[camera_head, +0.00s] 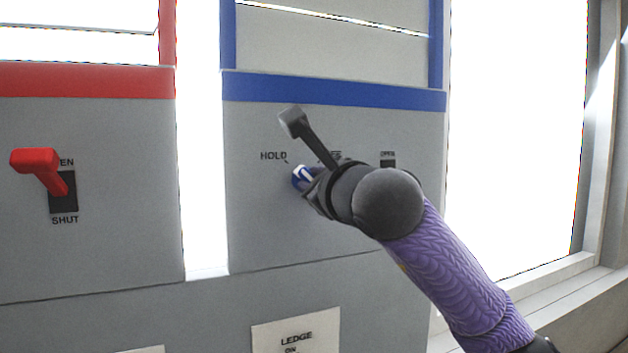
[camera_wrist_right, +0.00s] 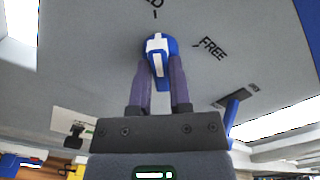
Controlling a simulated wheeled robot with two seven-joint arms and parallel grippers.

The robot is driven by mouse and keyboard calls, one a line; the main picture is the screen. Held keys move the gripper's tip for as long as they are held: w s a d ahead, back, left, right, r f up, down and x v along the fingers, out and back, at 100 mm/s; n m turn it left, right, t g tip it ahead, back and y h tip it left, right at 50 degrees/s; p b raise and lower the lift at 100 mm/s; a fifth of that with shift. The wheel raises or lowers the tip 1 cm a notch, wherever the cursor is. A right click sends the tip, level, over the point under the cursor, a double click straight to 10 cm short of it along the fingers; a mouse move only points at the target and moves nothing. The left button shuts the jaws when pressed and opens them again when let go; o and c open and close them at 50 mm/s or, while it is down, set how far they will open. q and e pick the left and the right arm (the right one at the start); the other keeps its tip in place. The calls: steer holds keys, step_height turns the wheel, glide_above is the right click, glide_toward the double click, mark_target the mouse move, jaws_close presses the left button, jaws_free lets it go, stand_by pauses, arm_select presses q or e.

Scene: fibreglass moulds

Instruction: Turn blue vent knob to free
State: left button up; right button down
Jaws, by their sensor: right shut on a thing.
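The blue vent knob (camera_head: 299,183) with a white marking sits on the grey panel under the blue band. In the right wrist view the knob (camera_wrist_right: 169,47) is between the two fingers of my right gripper (camera_wrist_right: 161,92), which is shut on it. The HOLD label (camera_head: 273,156) is up and left of the knob in the head view. The FREE label (camera_wrist_right: 212,48) is to the knob's right in the wrist view, and mostly hidden by my gripper in the head view. The knob's white marking seems nearer the HOLD side; its exact angle is unclear. My left gripper is not in view.
A red lever (camera_head: 36,162) with OPEN and SHUT labels is on the left panel. A blue lever (camera_wrist_right: 235,106) stands out right of the knob in the wrist view. A LEDGE label (camera_head: 296,336) is below. Bright gaps flank the blue-banded panel.

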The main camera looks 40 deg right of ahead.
stand_by(0.4)
steer(key=shift+s+d+m+b, duration=0.15)
steer(key=shift+m+b, duration=1.7)
steer(key=shift+m, duration=2.6)
steer(key=shift+d+m+b, duration=0.2)
steer(key=shift+m+b, duration=1.65)
steer(key=shift+m, duration=2.6)
steer(key=c, duration=0.6)
jaws_free()
steer(key=shift+o, duration=0.2)
